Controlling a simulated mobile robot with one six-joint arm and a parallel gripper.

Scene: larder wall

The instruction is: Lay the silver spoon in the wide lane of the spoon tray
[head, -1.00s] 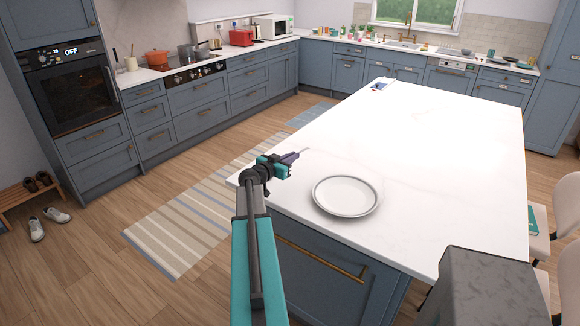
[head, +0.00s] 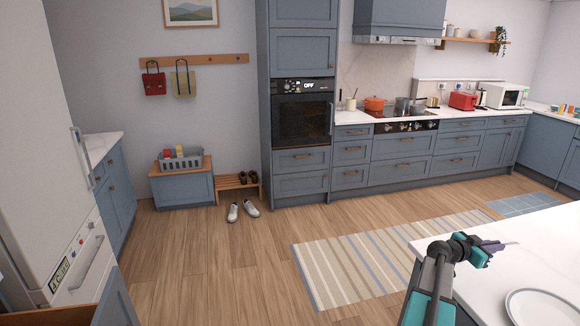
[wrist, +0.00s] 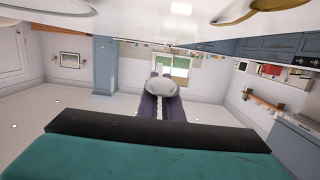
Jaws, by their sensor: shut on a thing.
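My gripper (head: 492,247) is at the right of the head view, above the near left part of the white island top. Its purple fingers also show in the wrist view (wrist: 163,98), shut on the silver spoon. The spoon's pale rounded bowl (wrist: 161,88) shows at the fingertips in the wrist view. In the head view only a thin tip of the spoon (head: 512,243) sticks out to the right of the fingers. The spoon tray is not seen in either view.
A white plate (head: 545,308) lies on the island top (head: 500,275) near my arm. A striped rug (head: 355,262) and open wooden floor lie left of the island. Shoes (head: 243,211) stand by a low bench. A white fridge (head: 50,150) is at the far left.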

